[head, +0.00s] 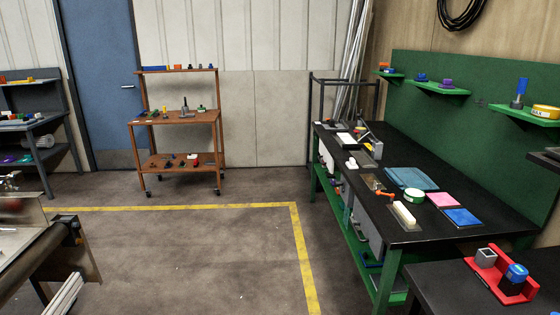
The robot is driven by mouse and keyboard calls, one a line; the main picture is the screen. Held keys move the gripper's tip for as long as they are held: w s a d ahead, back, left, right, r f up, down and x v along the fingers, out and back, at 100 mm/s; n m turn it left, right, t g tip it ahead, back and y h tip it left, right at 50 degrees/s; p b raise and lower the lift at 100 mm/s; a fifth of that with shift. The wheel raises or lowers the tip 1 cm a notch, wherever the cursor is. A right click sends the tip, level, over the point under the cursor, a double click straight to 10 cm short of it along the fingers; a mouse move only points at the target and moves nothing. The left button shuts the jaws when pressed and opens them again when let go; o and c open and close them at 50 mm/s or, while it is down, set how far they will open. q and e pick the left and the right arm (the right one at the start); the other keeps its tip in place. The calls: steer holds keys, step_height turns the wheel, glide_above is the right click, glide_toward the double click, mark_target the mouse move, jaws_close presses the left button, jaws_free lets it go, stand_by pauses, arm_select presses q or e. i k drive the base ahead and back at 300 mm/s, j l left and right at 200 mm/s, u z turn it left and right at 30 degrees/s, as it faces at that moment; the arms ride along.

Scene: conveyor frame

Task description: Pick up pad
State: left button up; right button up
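Several flat, pad-like pieces lie on the black top of the green workbench (345,155) at the right of the head view. A pink one (444,200) and a blue one (462,217) lie near the bench's near end. A larger teal-blue sheet (411,178) lies just behind them. I cannot tell which of these is the pad. All lie flat and uncovered. Neither of my grippers shows in this view.
A green-and-white tape roll (414,195) and a white block (403,213) lie beside the pads. A dark table with a red holder (513,291) stands at front right. A conveyor (40,262) is at left. An orange cart (180,116) stands behind clear floor.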

mark_target(351, 164)
steer(key=i, duration=1.7)
